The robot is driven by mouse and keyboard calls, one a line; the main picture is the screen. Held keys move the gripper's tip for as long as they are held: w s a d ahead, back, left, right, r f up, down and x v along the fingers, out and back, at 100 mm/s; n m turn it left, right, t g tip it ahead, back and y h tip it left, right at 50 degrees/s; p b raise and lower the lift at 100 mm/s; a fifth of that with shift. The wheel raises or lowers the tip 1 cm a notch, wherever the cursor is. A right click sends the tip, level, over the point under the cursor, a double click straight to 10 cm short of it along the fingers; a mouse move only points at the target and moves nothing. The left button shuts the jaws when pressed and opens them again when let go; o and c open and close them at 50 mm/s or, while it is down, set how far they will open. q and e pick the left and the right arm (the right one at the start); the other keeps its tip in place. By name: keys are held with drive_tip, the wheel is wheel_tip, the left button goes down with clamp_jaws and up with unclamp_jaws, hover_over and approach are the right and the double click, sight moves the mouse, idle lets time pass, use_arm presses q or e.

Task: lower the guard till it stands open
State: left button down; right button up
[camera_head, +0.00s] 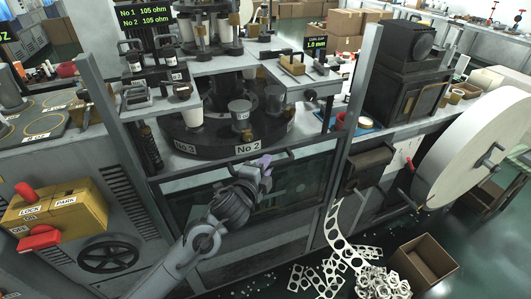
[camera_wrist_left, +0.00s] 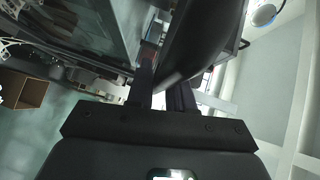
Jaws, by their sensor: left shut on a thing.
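The guard (camera_head: 305,184) is a clear, dark-framed panel between two grey upright posts. Its top edge sits low, below the turntable, and the space above it in front of the cups is uncovered. My left gripper (camera_head: 264,168) is at the guard's top edge, shut on the dark handle there. The fingers hide part of the handle. In the left wrist view the fingers (camera_wrist_left: 162,92) are around a dark bar, and a glassy panel (camera_wrist_left: 95,30) shows at upper left. My right gripper is in neither view.
The grey posts (camera_head: 108,120) stand on both sides of the guard. Behind it is the dark turntable (camera_head: 205,142) with cups. At right are a large white reel (camera_head: 470,140) and a cardboard box (camera_head: 422,262). Punched scrap (camera_head: 375,278) lies on the floor.

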use_arm(q)
wheel_tip(320, 180, down, 7)
drive_tip(key=b, duration=0.2)
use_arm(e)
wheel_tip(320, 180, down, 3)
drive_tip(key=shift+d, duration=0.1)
use_arm(q)
drive_tip(key=shift+r, duration=0.1)
drive_tip(key=c, duration=1.1)
unclamp_jaws()
drive_tip(key=shift+s+r, duration=0.1)
drive_tip(key=p+v, duration=0.2)
drive_tip(key=v, duration=0.8)
drive_tip(key=shift+s+a, duration=0.2)
drive_tip(key=shift+s, duration=0.05)
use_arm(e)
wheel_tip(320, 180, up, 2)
